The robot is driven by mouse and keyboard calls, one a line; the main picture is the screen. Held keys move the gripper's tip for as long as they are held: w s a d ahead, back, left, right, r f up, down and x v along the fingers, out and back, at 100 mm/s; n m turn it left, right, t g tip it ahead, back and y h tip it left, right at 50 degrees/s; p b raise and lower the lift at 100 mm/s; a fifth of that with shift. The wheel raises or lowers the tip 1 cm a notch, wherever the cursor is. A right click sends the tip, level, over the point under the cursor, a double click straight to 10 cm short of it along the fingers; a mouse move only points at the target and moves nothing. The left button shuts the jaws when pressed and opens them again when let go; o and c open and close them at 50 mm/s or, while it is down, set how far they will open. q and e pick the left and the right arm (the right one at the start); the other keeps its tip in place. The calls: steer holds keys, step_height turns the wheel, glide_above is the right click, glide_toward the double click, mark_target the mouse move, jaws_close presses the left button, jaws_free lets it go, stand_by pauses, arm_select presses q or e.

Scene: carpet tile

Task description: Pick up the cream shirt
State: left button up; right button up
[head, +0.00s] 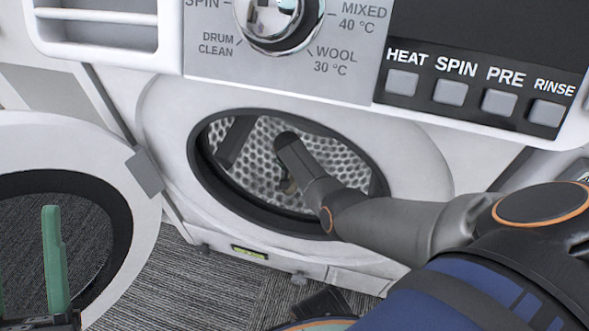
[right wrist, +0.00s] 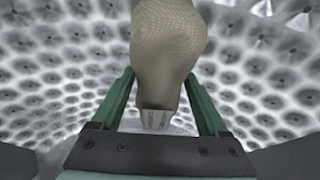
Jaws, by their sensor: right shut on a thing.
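The cream shirt (right wrist: 168,45) shows in the right wrist view as a bunched, tan-cream bundle of cloth inside the drum. My right gripper (right wrist: 160,77) is shut on it, with one green finger on each side of the cloth. In the head view my right arm reaches through the round door opening, and a small bit of the shirt and the gripper tips are dim and mostly hidden in the drum. My left gripper shows one green finger (head: 55,262) at the lower left, with an empty gap beside it; its other finger is barely in view.
The perforated metal drum (right wrist: 60,75) surrounds my right gripper closely. The dark door seal (head: 262,217) rings the opening. The washer's round door (head: 138,205) stands open at left, near my left gripper. The control panel (head: 345,60) overhangs the opening. Grey carpet (head: 165,290) lies below.

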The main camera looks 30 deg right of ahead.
steer(key=c, duration=0.7)
steer(key=shift+r, duration=0.1)
